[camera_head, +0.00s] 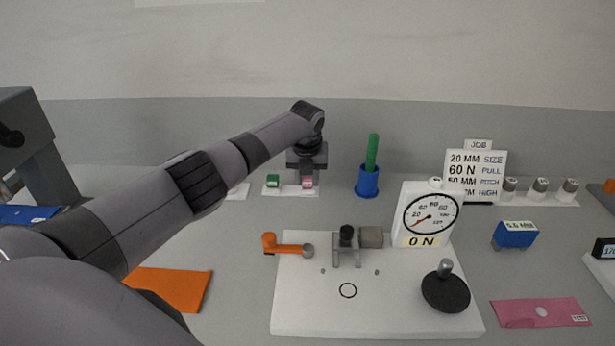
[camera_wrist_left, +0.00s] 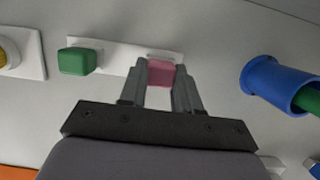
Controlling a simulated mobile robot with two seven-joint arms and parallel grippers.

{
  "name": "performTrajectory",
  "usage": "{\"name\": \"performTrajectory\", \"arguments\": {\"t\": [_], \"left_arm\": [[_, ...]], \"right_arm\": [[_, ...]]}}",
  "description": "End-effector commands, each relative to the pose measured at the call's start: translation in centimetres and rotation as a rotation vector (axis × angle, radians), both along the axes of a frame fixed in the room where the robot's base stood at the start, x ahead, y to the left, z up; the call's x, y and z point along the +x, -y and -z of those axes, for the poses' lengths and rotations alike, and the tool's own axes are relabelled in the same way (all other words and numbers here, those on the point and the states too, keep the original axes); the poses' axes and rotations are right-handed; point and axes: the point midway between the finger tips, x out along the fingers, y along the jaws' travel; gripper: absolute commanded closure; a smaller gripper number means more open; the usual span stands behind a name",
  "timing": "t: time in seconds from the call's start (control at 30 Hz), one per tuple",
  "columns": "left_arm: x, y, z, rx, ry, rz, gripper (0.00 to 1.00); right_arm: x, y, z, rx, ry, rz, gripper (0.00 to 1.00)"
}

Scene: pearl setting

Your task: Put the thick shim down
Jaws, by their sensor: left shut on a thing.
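A small pink block (camera_head: 308,183), which may be the thick shim, is at the right end of a small white tray (camera_head: 290,191) at the back. My left gripper (camera_head: 307,177) points down there and is shut on the block. In the left wrist view the pink block (camera_wrist_left: 161,74) sits between the two fingers of the gripper (camera_wrist_left: 160,82), over the tray's end. I cannot tell whether the block touches the tray. A green block (camera_head: 273,180) is on the tray's left part; it also shows in the wrist view (camera_wrist_left: 78,61). My right gripper is not in view.
A blue cup (camera_head: 367,184) with a green rod stands right of the tray. In front is a white board (camera_head: 312,315) with a dial gauge (camera_head: 430,214), an orange lever (camera_head: 285,247) and a black knob (camera_head: 446,292). Orange (camera_head: 178,288) and pink (camera_head: 541,312) mats lie at the sides.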

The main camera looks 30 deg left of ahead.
Motion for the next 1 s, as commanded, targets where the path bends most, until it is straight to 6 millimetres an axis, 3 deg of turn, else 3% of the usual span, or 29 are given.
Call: {"name": "performTrajectory", "arguments": {"t": [0.3, 0.33, 0.4, 0.8, 1.0], "left_arm": [[0.0, 0.0, 0.4, -0.001, -0.001, 0.0, 1.0], [0.0, 0.0, 0.3, -0.001, 0.0, 0.0, 0.58], [0.0, 0.0, 0.3, -0.001, -0.001, 0.0, 0.43], [0.0, 0.0, -0.4, 0.0, -0.001, 0.001, 0.43], [-0.5, 0.3, -2.6, -0.001, 0.002, 0.002, 0.43]], "right_arm": [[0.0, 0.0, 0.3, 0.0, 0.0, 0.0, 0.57], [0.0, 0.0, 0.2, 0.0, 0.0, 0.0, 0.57], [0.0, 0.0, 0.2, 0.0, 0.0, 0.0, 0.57], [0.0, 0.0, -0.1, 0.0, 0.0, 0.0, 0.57], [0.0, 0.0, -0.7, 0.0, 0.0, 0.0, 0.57]]}}
